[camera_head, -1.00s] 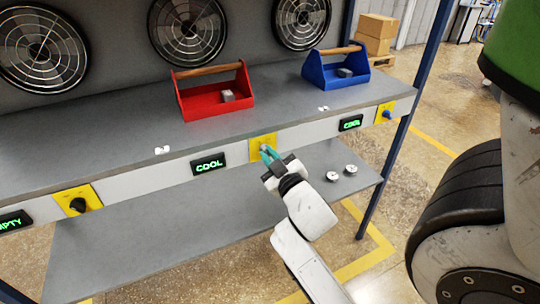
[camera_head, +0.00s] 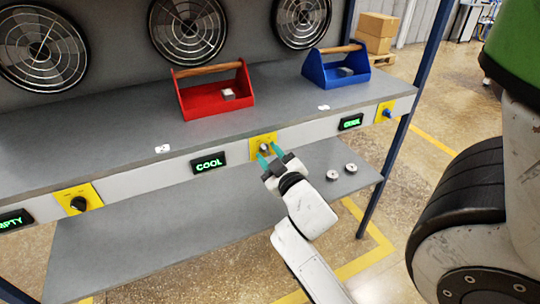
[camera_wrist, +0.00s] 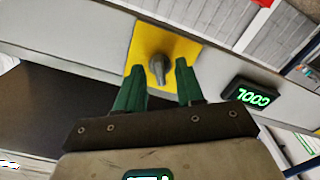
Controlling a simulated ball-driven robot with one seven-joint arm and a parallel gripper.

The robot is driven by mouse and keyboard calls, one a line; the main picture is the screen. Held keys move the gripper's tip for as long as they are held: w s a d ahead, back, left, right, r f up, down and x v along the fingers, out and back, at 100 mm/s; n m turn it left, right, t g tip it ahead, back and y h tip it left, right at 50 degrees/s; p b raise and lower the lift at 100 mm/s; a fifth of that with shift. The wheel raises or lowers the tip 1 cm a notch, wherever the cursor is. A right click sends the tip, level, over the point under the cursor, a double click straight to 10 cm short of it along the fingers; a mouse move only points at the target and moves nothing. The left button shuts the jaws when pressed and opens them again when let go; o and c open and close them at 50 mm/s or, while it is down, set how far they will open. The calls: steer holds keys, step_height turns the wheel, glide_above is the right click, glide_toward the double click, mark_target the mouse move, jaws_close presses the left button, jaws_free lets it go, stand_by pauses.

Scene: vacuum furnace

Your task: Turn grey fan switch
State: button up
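The grey fan switch (camera_head: 265,147) is a small knob on a yellow plate (camera_head: 256,142) on the front edge of the bench, below the gap between the red and blue toolboxes. In the wrist view the grey knob (camera_wrist: 161,70) sits on its yellow plate (camera_wrist: 150,45), just ahead of and between the fingertips. My gripper (camera_head: 269,160) is open, with its green fingers apart on either side of the knob's line; it also shows in the wrist view (camera_wrist: 165,82). Nothing is held. I cannot tell whether a finger touches the knob.
A display reading COOL (camera_head: 208,163) is left of the switch. A black switch (camera_head: 78,204) is far left and a blue switch (camera_head: 387,113) far right. A red toolbox (camera_head: 205,102) and a blue toolbox (camera_head: 325,75) stand on the bench. Two small round parts lie on the lower shelf.

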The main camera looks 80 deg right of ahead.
steer(key=b+v, duration=0.2)
steer(key=v, duration=0.9)
steer(key=shift+b, duration=0.35)
steer(key=shift+w, duration=0.1)
